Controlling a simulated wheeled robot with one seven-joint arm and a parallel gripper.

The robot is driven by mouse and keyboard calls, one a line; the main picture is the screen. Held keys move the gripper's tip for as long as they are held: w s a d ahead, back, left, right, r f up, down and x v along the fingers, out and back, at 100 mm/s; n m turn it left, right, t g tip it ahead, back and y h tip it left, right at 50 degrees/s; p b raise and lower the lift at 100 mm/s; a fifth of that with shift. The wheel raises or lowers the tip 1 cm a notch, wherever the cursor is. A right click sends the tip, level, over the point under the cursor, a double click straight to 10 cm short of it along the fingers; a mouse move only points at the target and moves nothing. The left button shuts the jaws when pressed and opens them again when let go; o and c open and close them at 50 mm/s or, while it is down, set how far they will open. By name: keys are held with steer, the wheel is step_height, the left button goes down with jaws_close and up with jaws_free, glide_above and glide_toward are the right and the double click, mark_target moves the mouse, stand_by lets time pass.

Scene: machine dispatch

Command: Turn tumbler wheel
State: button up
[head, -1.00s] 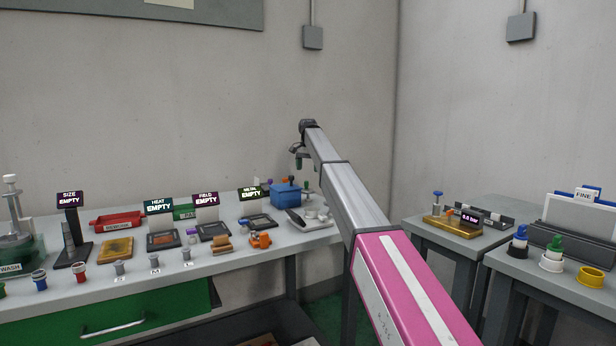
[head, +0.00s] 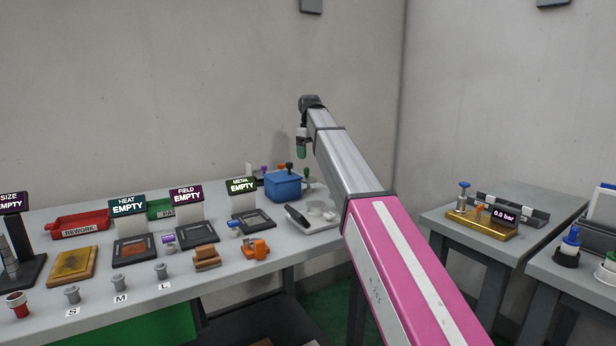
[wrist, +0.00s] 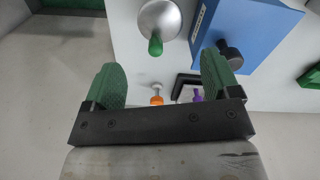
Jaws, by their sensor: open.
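A blue box (head: 283,187) stands at the back right of the bench and also shows in the wrist view (wrist: 255,25). A dark knob with a stem (wrist: 230,55) is at the box's side in the wrist view; I cannot tell for sure that it is the tumbler wheel. My gripper (wrist: 163,66) has its two green-padded fingers apart with nothing between them. In the head view my gripper (head: 301,148) hangs above the box, apart from it. The right finger is near the dark knob in the picture; contact cannot be told.
A silver disc with a green handle (wrist: 160,18) is beside the box. A grey scale (head: 313,217) stands in front of it. An orange clamp (head: 256,249) and framed plates (head: 134,251) fill the bench.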

mark_target(310, 179)
step_height(310, 179, down, 11)
steer(key=shift+r, duration=0.1)
stand_by(0.4)
steer(key=c, duration=0.6)
